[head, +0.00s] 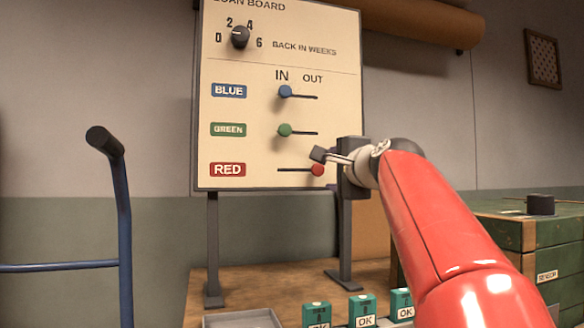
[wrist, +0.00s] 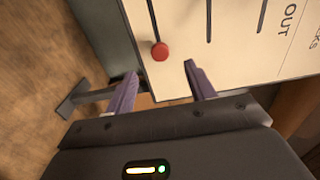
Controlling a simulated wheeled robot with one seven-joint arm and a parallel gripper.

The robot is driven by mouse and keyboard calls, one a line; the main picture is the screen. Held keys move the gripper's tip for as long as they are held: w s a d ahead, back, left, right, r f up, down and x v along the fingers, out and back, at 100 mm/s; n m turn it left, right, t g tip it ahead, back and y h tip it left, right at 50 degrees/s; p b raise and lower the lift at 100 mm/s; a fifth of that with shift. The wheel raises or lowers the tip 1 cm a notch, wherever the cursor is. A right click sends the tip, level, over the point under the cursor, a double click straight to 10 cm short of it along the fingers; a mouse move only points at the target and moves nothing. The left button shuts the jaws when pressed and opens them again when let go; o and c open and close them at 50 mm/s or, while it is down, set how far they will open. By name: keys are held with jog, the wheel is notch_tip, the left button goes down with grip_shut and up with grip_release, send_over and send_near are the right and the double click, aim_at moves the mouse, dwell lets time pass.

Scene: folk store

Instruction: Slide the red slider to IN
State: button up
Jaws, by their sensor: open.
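The loan board (head: 270,60) stands upright with three slider rows. The red slider (head: 317,170) is a round red knob at the right, OUT end of its slot, in the row labelled RED (head: 228,169). The IN label (head: 282,75) is above the slots' left ends. My gripper (wrist: 161,74) is open at the board's lower right. In the wrist view the red slider (wrist: 160,51) lies just beyond the fingertips, about midway between them, with its slot running upward. The fingers do not visibly touch it. In the head view my gripper partly hides the board's lower right edge.
The blue knob (head: 285,91) and green knob (head: 284,130) are at the IN end. A dial (head: 240,37) sits above. Teal OK boxes (head: 362,309) and a grey tray (head: 243,319) are below the board. A blue trolley handle (head: 124,220) stands left; green crates (head: 555,240) right.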

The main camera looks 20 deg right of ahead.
aim_at(319, 170)
jog(key=w+p, duration=0.3)
jog(key=w, duration=0.4)
jog(key=shift+w+r, duration=0.1)
jog(key=shift+w, duration=0.4)
jog(key=c, duration=0.8)
jog(key=shift+o, duration=0.2)
